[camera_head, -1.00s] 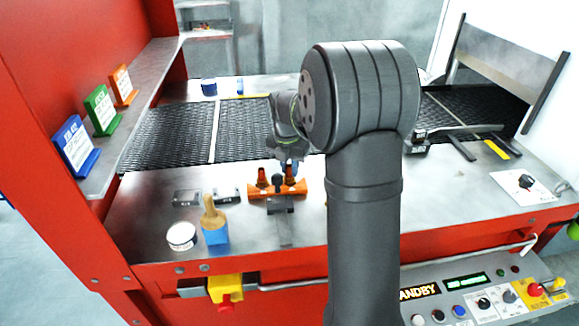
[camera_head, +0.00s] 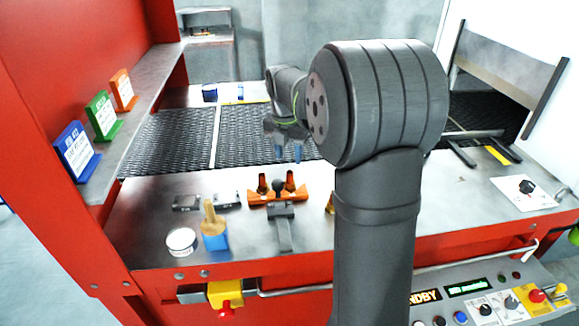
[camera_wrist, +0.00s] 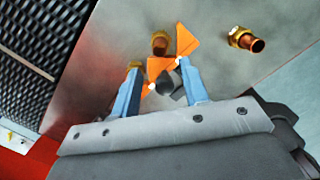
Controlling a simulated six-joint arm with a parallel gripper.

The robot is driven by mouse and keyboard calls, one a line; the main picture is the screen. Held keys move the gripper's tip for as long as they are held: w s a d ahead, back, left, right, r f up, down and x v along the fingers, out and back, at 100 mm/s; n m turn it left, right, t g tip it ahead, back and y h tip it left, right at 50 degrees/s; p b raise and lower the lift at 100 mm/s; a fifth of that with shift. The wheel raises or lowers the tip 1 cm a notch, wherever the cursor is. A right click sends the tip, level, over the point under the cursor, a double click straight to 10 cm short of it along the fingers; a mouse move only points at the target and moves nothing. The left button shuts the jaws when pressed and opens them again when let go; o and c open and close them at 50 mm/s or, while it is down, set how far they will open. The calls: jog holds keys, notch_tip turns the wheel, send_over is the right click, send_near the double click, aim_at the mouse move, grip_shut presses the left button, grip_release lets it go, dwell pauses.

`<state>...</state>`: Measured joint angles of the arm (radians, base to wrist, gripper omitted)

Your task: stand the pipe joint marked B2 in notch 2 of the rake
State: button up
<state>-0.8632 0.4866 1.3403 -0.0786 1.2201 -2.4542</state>
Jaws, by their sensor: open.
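The orange rake (camera_head: 264,199) lies on the steel table, with a grey handle (camera_head: 283,230) toward the front. A third joint (camera_head: 330,205) is partly hidden by my arm; a separate joint (camera_wrist: 245,40) shows clear of the rake (camera_wrist: 184,40) in the wrist view. No B2 mark or notch number is readable. My gripper (camera_head: 289,153) is open and empty, above and behind the rake.
A white round tub (camera_head: 181,241) and a blue block with a wooden-handled brush (camera_head: 213,232) stand at front left. The mesh belt (camera_head: 170,140) runs behind. The table right of my arm is mostly clear.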

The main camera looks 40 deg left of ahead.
aim_at(290, 171)
jog(key=shift+s+r, duration=0.15)
jog(key=shift+r, duration=1)
jog(key=shift+s+r, duration=0.1)
jog(key=shift+r, duration=1)
jog(key=f, duration=0.4)
jog(key=w+f, duration=0.1)
jog(key=f, duration=0.6)
jog(key=shift+w+f, duration=0.15)
jog(key=shift+f, duration=0.2)
jog(key=shift+w+a, duration=0.1)
jog(key=shift+a, duration=0.05)
jog(key=shift+r, duration=1.6)
